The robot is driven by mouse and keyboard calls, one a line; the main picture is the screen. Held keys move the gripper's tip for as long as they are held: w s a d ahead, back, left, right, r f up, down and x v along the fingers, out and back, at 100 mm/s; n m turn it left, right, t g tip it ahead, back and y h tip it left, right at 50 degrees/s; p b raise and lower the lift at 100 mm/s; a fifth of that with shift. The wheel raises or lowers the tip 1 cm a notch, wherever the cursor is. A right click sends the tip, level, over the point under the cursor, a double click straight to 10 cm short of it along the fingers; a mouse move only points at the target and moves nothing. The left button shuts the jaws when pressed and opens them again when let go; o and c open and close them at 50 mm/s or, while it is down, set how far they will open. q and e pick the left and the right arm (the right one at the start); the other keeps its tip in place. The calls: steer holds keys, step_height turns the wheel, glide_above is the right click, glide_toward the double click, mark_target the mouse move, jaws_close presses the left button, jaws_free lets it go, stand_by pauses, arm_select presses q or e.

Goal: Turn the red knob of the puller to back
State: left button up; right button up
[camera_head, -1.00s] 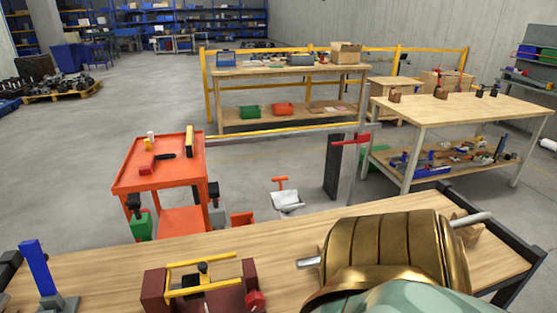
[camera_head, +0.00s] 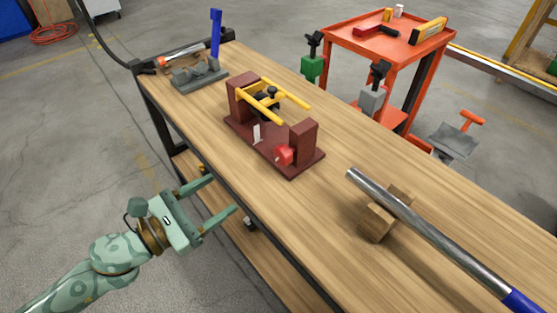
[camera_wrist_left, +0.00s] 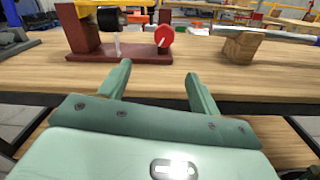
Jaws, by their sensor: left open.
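The puller (camera_head: 266,146) is a dark red frame with two upright blocks and yellow bars, standing on the wooden workbench. Its red knob (camera_head: 285,155) sits at the near right block, facing the bench's front edge. In the left wrist view the red knob (camera_wrist_left: 164,36) shows beyond the fingers, slightly right of centre. My left gripper (camera_head: 226,194) is open and empty, in front of the bench's front edge and apart from the knob. Its fingers show in the left wrist view (camera_wrist_left: 158,76), pointing toward the puller. My right gripper is not in view.
A metal bar with a blue end (camera_head: 432,232) rests on a wooden block (camera_head: 378,222) right of the puller. A grey device with a blue lever (camera_head: 215,34) stands at the bench's far left. An orange cart (camera_head: 350,40) stands behind. Bare bench top surrounds the puller.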

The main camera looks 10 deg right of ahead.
arm_select(q)
steer(key=d+m, duration=0.1)
steer(key=d, duration=0.1)
glide_toward(279, 158)
steer(key=shift+x, duration=0.95)
steer(key=b+x, duration=0.2)
steer(key=x, duration=0.5)
steer(key=shift+f, duration=0.1)
steer(key=shift+w+d, duration=0.15)
steer(key=shift+d, duration=0.1)
steer(key=shift+w+d, duration=0.2)
steer(key=shift+d, duration=0.05)
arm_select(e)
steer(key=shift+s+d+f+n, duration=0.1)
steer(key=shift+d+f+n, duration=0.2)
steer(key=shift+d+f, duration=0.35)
arm_select(q)
steer(key=c, duration=1)
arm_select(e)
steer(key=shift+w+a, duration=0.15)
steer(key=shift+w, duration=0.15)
